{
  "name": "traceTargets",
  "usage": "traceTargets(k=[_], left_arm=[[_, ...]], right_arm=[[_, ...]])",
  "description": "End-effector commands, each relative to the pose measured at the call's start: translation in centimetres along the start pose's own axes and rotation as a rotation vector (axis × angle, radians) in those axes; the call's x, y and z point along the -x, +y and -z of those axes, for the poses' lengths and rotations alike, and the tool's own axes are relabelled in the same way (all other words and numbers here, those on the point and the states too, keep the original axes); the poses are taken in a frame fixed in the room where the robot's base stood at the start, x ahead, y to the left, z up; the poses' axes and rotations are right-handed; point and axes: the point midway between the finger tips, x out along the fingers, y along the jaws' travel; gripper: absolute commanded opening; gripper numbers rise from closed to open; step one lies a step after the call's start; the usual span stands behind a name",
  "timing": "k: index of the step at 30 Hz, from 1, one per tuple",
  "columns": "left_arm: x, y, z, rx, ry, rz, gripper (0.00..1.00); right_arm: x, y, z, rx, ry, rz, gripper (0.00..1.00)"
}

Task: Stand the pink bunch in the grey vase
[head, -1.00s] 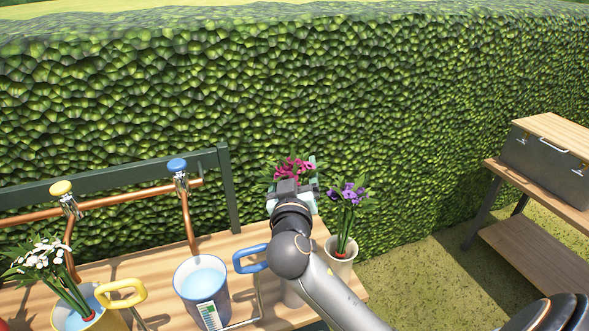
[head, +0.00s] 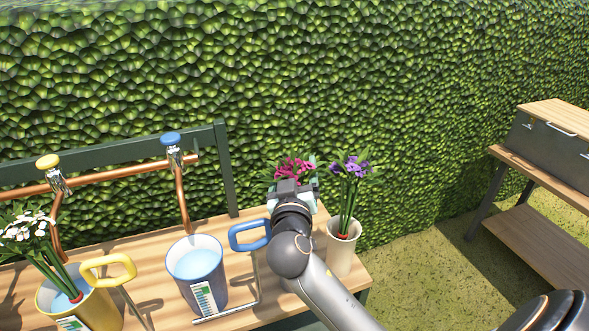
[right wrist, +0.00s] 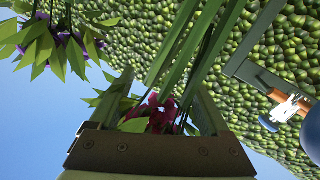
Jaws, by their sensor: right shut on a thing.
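The pink bunch (head: 292,168) shows at the top of my right gripper (head: 298,186) in the head view, its blooms and leaves just beyond the fingers. My right gripper is shut on it and holds it above the bench's right part. In the right wrist view, the pink blooms (right wrist: 160,112) show between the two fingers (right wrist: 158,105), with green stems running upward. I cannot make out the grey vase; my right arm covers that part of the bench. My left gripper is out of view.
A cream vase (head: 341,258) with a purple bunch (head: 352,168) stands close right of my gripper. A blue-handled bucket (head: 199,278) of water and a yellow bucket (head: 98,308) with a white bunch stand left on the wooden bench (head: 150,247). Copper taps and a hedge are behind.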

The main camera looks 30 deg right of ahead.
Motion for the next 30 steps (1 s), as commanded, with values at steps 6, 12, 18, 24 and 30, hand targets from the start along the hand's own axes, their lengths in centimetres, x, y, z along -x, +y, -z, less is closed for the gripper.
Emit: traceTargets(k=[6,12,18,24,30], left_arm=[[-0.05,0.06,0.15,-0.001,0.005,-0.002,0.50],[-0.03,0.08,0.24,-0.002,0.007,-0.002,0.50],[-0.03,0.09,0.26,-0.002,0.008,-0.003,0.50],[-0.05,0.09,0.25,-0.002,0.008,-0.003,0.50],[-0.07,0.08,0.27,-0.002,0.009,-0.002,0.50]], right_arm=[[0.00,-0.02,-0.08,-0.001,0.002,-0.001,0.00],[0.00,-0.02,-0.06,-0.001,0.002,0.000,0.86],[0.00,-0.03,-0.09,-0.001,0.001,0.000,1.00],[-0.02,-0.08,-0.21,0.000,-0.002,0.001,1.00],[-0.29,-0.07,-0.19,-0.001,-0.001,0.002,1.00]])
